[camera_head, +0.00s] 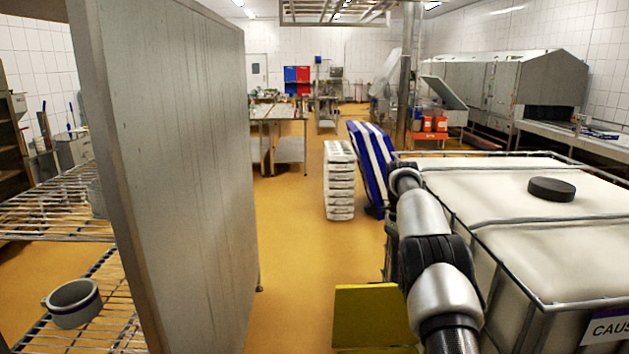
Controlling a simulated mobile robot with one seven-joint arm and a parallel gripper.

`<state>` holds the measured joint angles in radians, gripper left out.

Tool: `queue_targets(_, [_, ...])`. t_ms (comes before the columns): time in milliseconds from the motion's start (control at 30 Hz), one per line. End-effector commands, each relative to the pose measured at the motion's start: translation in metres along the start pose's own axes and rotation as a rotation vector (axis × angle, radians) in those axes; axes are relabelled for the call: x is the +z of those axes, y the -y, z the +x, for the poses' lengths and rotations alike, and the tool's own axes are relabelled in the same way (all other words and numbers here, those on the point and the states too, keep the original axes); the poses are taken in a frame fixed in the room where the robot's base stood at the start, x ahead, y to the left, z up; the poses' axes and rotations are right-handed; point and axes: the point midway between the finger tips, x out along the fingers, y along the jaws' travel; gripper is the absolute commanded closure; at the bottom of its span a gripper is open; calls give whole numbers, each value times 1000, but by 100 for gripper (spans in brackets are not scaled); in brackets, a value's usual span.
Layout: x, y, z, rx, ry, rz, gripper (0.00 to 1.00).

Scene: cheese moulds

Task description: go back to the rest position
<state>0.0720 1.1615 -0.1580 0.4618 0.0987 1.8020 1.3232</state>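My arm rises from the bottom right of the head view and reaches away from me, along the left edge of a white caged tank (560,248). Its silver and black links show, but my gripper is not visible, so I cannot see its fingers or anything held. The arm's far visible part is near the tank's back left corner. I cannot tell whether it touches the tank.
A tall grey panel (175,170) stands close on the left. A white stack (340,180) stands ahead. A yellow block (373,318) lies low in front. Open floor (290,235) runs between.

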Motion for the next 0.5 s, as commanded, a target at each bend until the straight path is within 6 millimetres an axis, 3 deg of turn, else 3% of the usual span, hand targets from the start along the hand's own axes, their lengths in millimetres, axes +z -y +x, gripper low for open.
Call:
queue_targets(267, [9,-39,-76,-115,-9,-182,71])
queue_targets(367, [16,-65,-107,-173,-24,-280,71])
queue_targets(500, [30,-114,-145,-263,-64,-447,71])
